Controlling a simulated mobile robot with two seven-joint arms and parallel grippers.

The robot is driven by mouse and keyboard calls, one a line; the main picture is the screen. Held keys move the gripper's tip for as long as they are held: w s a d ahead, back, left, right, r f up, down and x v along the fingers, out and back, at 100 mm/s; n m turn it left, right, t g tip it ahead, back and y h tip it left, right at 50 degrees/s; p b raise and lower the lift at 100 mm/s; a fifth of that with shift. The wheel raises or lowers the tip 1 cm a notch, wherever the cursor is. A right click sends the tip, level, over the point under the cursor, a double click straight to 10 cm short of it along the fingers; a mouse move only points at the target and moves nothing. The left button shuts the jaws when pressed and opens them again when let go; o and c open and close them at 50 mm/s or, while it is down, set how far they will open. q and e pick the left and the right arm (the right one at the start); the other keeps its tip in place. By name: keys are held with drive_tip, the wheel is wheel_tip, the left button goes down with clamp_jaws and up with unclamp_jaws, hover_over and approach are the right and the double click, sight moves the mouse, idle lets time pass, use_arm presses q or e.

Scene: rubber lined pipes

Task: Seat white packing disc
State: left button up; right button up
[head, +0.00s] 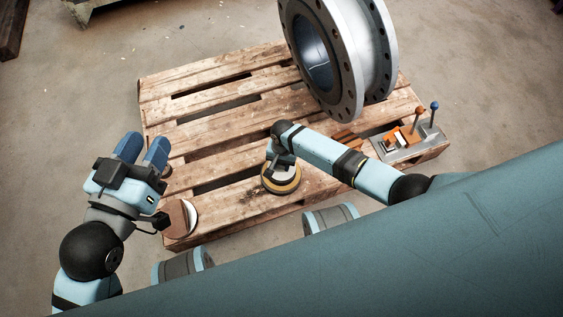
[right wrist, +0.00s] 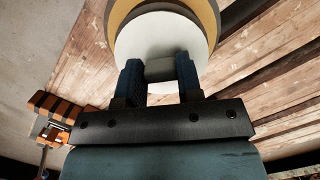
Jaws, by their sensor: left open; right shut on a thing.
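The white packing disc (right wrist: 160,38) lies over a yellow ring (right wrist: 207,12) with a dark outer rim in the right wrist view. My right gripper (right wrist: 159,72) is shut on a grey block on the disc's near side. In the head view my right gripper (head: 280,160) reaches down over the yellow ring (head: 294,184) on the pallet. The gripper partly hides the disc there, and I cannot tell whether the disc touches the ring all round. My left gripper (head: 142,150) is open and empty, above the pallet's left edge.
A large flanged pipe (head: 365,60) stands on the back right of the wooden pallet (head: 215,125). A metal plate with orange parts and upright levers (head: 412,145) is at right. Another round disc (head: 182,218) is at the pallet's near left corner. The left-middle boards are bare.

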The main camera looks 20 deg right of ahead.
use_arm(q)
drive_tip(key=shift+f, duration=0.25)
drive_tip(key=shift+r, duration=0.1)
use_arm(e)
drive_tip(key=shift+f, duration=0.4)
drive_tip(key=o, duration=1)
drive_tip(key=shift+r, duration=0.3)
drive_tip(key=r+p, duration=0.2)
drive_tip(key=r, duration=0.1)
drive_tip(key=r+p, duration=0.1)
drive_tip(key=r, duration=0.1)
drive_tip(key=shift+w+d+r, duration=0.1)
drive_tip(key=shift+w+d, duration=0.05)
drive_tip(key=shift+w, duration=0.2)
use_arm(q)
wheel_tip(320, 180, up, 8)
drive_tip(key=s+n+t+p, duration=0.1)
drive_tip(key=n+t+p, duration=0.1)
drive_tip(key=p, duration=0.2)
use_arm(e)
wheel_tip(320, 180, up, 8)
drive_tip(key=w, duration=0.1)
drive_tip(key=shift+d, duration=0.4)
use_arm(q)
drive_tip(key=shift+f, duration=0.2)
